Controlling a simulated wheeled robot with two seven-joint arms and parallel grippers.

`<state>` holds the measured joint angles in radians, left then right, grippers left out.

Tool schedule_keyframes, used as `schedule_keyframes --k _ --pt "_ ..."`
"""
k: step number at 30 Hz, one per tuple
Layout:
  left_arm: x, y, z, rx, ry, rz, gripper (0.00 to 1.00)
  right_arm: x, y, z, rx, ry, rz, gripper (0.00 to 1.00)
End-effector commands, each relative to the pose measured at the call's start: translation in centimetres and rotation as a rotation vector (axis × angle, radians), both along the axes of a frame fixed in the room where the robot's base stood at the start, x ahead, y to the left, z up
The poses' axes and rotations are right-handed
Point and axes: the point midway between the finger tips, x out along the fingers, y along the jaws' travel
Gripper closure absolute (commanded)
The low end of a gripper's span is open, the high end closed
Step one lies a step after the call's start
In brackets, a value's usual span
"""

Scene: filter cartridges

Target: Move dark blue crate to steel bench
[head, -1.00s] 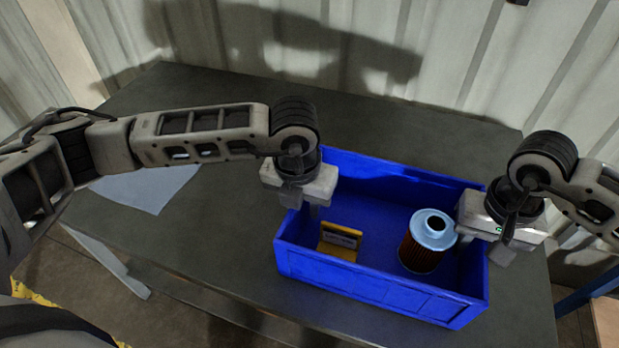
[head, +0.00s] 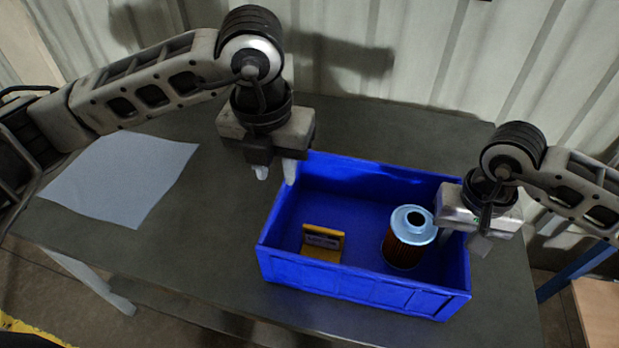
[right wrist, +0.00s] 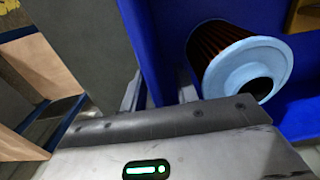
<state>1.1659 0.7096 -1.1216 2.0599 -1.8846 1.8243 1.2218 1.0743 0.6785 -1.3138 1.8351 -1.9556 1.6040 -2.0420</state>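The dark blue crate (head: 360,291) sits upright on the grey bench top (head: 215,255). In it are a brown pleated filter cartridge with a light blue cap (head: 403,250) and a yellow holder with a label (head: 322,243). My left gripper (head: 276,173) is open and empty, above and beyond the crate's left end, clear of its wall. My right gripper (head: 455,236) is at the crate's right wall. In the right wrist view its fingers (right wrist: 158,92) stand on both sides of that wall (right wrist: 150,45) and appear to touch it. The cartridge (right wrist: 235,65) lies close beside the inner finger.
A pale sheet (head: 120,180) lies on the bench at the left. A corrugated wall (head: 420,60) stands behind the bench. Bare bench top lies between sheet and crate. A wooden-topped piece with a blue frame (head: 597,312) stands at the lower right.

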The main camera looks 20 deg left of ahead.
Motion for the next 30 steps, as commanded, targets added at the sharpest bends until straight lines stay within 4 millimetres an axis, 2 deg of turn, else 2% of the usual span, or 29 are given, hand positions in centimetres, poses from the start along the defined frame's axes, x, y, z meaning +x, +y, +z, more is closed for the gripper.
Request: schedule_keyframes --k 5,15,18,24,30 --pt "-0.1 0.0 0.3 0.001 0.000 0.000 0.70 0.1 0.0 1.7 0.002 -0.004 0.000 0.70" --pt "0.0 0.0 0.3 0.000 0.000 0.000 0.70 0.1 0.0 8.7 0.001 -0.006 0.001 0.70" --pt "0.0 0.0 0.3 0.000 0.001 0.000 0.70 0.1 0.0 10.3 0.001 -0.005 0.001 0.70" --pt "0.0 0.0 0.2 0.000 0.001 0.000 0.70 0.0 0.0 11.9 0.001 -0.002 0.000 0.70" --pt "0.0 0.0 0.2 0.000 0.001 0.000 0.70 0.0 0.0 12.0 0.000 0.000 0.000 0.70"
